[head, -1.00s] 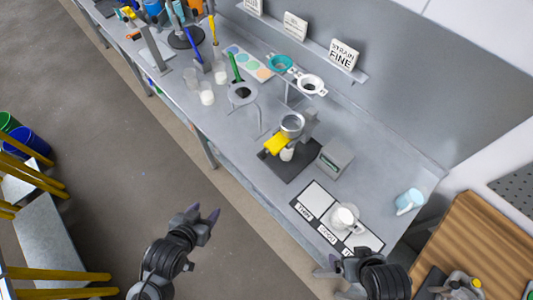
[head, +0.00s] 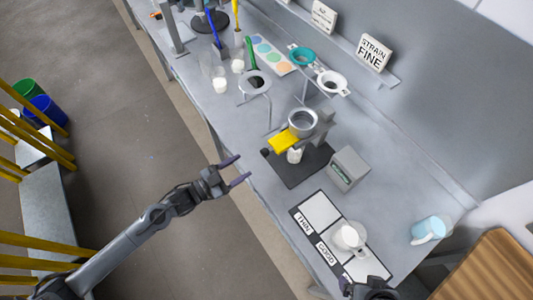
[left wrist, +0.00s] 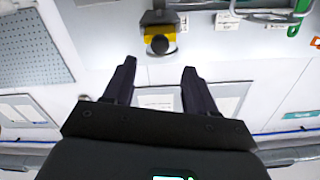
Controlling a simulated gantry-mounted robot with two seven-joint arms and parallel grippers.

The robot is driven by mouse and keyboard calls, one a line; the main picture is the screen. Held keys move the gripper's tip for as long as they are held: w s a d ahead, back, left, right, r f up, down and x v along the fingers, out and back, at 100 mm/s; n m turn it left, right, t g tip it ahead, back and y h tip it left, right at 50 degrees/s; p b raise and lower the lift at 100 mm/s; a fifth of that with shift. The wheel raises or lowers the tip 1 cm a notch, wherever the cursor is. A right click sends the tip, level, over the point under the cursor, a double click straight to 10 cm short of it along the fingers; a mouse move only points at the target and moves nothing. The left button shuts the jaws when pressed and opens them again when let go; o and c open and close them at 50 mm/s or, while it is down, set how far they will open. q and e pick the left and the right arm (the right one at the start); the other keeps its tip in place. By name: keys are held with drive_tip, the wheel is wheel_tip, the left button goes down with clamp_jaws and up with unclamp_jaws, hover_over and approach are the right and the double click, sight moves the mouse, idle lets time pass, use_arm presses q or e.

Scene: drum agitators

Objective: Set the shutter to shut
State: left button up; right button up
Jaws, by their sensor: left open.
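The yellow shutter (head: 284,141) sticks out to the left under a grey cup (head: 303,121) on a stand with a dark base (head: 297,172). A dark knob (head: 266,152) is at its outer end. In the left wrist view the yellow shutter (left wrist: 160,33) is at top centre, knob facing the camera. My left gripper (head: 242,167) is open and empty, apart from the shutter, to its lower left by the bench edge. Its open fingers (left wrist: 158,68) also show in the left wrist view. My right gripper (head: 368,288) is partly cut off at the bottom edge; its jaws are unclear.
A small white cup (head: 294,156) stands under the shutter. A grey box (head: 348,168) is right of the stand. A labelled mat (head: 318,209) with a white mug (head: 348,237) lies in front.

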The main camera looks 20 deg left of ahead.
sight(262, 154)
use_arm(q)
drive_tip(key=p+x, duration=0.1)
drive_tip(key=x, duration=0.9)
drive_tip(key=shift+r, duration=0.1)
clamp_jaws()
